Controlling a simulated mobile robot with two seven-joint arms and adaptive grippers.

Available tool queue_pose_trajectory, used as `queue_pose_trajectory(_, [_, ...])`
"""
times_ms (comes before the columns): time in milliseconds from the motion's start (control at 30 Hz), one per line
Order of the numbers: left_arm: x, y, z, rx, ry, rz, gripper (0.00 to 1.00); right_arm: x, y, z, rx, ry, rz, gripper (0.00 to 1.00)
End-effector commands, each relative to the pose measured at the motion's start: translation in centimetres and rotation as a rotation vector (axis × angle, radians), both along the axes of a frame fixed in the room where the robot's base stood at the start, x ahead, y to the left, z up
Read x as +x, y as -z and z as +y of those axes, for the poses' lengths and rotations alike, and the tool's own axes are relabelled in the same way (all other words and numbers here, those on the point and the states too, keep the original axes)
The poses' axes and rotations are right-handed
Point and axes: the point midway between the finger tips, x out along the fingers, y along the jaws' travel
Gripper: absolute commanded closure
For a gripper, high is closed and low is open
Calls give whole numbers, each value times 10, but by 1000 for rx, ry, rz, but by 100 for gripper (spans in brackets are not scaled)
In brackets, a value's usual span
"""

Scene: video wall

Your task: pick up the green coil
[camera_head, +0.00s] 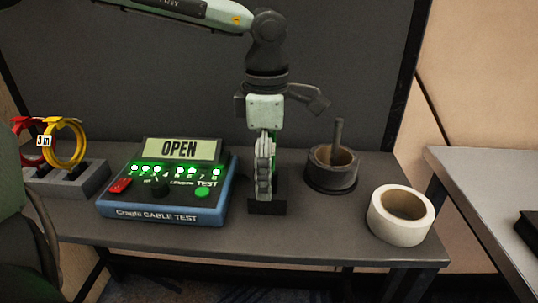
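My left gripper (264,185) reaches down from an arm that enters at the top left, over the middle of the dark table. Its fingers are seen edge-on, one in front of the other, so their gap does not show. A thin green edge (272,148) shows beside the fingers; it may be the green coil, mostly hidden behind them. The fingertips are just above or at a small black block (267,207) on the table. I cannot tell whether they touch anything. My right gripper is not in view.
A blue cable tester (168,213) reading OPEN stands left of the gripper. A grey holder (88,182) with a yellow coil (78,142) tagged 3 m and a red coil (20,125) is farther left.

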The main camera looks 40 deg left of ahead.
Motion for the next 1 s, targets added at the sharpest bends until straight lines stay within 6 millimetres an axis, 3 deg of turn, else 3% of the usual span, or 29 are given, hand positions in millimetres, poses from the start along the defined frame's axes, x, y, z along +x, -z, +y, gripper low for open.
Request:
queue_pose_trajectory(233, [0, 2, 0, -1, -1, -1, 1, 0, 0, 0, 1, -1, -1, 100])
queue_pose_trajectory(667, [0, 1, 0, 0, 0, -1, 55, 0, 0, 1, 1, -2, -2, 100])
queue_pose_trajectory(1000, [1, -4, 0, 0, 0, -4, 58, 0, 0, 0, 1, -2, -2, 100])
